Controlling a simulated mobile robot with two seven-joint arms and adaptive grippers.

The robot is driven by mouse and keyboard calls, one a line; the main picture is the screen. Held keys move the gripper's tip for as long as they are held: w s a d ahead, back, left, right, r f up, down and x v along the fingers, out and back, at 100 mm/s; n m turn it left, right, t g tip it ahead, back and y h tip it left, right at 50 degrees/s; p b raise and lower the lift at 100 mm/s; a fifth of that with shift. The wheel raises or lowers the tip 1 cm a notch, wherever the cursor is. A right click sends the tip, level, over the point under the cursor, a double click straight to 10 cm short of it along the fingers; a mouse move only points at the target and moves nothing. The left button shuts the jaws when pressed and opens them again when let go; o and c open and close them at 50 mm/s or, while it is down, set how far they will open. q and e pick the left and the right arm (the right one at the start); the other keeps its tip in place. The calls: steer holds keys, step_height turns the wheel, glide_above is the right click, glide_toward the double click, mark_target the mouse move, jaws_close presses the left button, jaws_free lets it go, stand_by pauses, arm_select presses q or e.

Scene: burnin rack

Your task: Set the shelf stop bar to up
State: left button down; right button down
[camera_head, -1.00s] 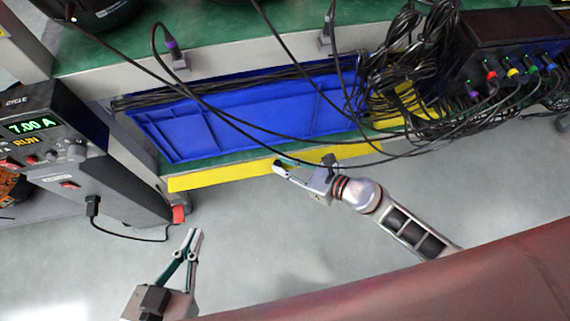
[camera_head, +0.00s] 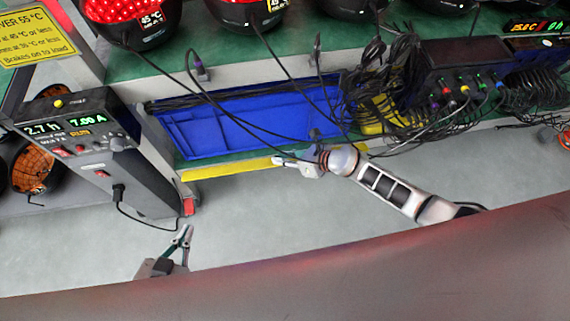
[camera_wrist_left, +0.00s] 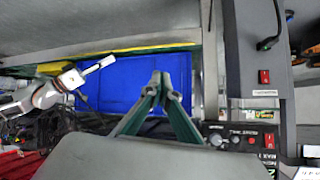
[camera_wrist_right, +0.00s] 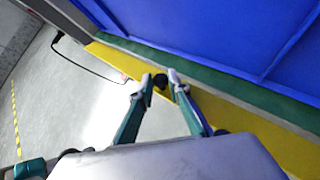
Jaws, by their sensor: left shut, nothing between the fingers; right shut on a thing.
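The yellow shelf stop bar (camera_head: 225,170) runs along the front edge of the lower green shelf, below the blue tray. It also crosses the right wrist view (camera_wrist_right: 255,125). My right gripper (camera_head: 277,161) is shut on the bar near its middle; in the right wrist view (camera_wrist_right: 163,82) the fingertips meet at the bar. The fingers hide a small part of it, and I cannot tell its exact tilt. My left gripper (camera_head: 187,231) is shut and empty over the floor, well apart from the bar; its closed fingertips show in the left wrist view (camera_wrist_left: 160,84).
The blue tray (camera_head: 250,125) lies on the shelf behind the bar. Black cables hang across it and bunch at the right. A power supply (camera_head: 75,140) with a green display stands at the left. Lamps (camera_head: 130,15) sit on the upper shelf. Grey floor lies in front.

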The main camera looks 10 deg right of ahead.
steer(key=shift+w+d+r+m+g+p, duration=0.25)
steer(key=shift+w+r+g+p, duration=0.2)
steer(key=shift+w+r, duration=0.3)
steer(key=shift+w+f+m+g+h, duration=0.3)
steer(key=shift+m+g, duration=0.15)
steer(key=shift+g, duration=0.2)
steer(key=shift+s+f, duration=0.1)
steer(key=c, duration=1.9)
jaws_free()
steer(key=shift+a, duration=0.15)
steer(key=shift+g, duration=0.3)
steer(key=v, duration=1.2)
steer(key=shift+s+f, duration=0.1)
steer(key=shift+s, duration=0.05)
